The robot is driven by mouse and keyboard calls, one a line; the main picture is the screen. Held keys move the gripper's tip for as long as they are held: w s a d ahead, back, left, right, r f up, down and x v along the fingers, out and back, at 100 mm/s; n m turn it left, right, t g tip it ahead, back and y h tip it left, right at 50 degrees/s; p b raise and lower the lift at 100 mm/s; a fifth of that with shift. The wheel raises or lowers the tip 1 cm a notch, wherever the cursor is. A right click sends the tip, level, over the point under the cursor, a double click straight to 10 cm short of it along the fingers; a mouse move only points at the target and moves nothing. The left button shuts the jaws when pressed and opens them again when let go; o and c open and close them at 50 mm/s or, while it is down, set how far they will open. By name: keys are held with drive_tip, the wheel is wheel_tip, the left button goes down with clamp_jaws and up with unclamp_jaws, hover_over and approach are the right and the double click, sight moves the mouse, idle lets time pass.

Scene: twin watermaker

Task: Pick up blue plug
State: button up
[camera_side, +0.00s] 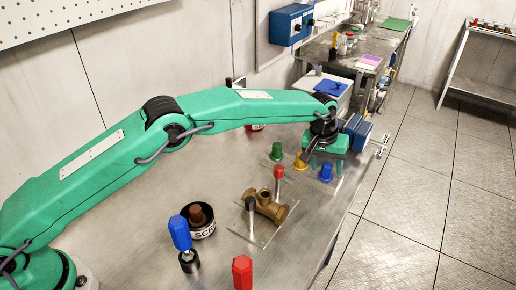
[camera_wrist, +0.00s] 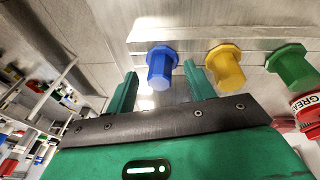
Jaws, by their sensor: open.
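The blue plug (camera_side: 326,173) has a flanged top and stands on a clear plate near the right edge of the steel table, and it also shows in the wrist view (camera_wrist: 161,70). My gripper (camera_side: 325,160) is open and empty, close to the plug on its far side in the side view.
A yellow plug (camera_side: 300,161) and a green plug (camera_side: 277,152) stand in line beside the blue one. A brass valve body (camera_side: 265,206), a black-and-white can (camera_side: 198,221), a blue-handled tool (camera_side: 180,234) and a red hexagonal piece (camera_side: 242,272) stand nearer. Blue blocks (camera_side: 357,132) are behind my gripper.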

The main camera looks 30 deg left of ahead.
sight(330, 164)
drive_tip(key=shift+c, duration=0.3)
drive_tip(key=c, duration=1)
drive_tip(key=shift+o, duration=0.2)
drive_tip(key=shift+w+d+v, duration=0.1)
drive_tip(key=shift+w+v, duration=0.1)
drive_tip(key=shift+v, duration=0.8)
drive_tip(key=shift+w+d+v, duration=0.1)
drive_tip(key=shift+w+v, duration=0.1)
drive_tip(key=shift+v, duration=0.8)
drive_tip(key=shift+c, duration=0.5)
drive_tip(key=s+d+r, duration=0.2)
drive_tip(key=s, duration=0.1)
drive_tip(key=s+d+r, duration=0.2)
drive_tip(key=s, duration=0.1)
drive_tip(key=s+d+r, duration=0.2)
drive_tip(key=s+r, duration=0.1)
drive_tip(key=shift+s+d, duration=0.15)
drive_tip(key=shift+s, duration=0.25)
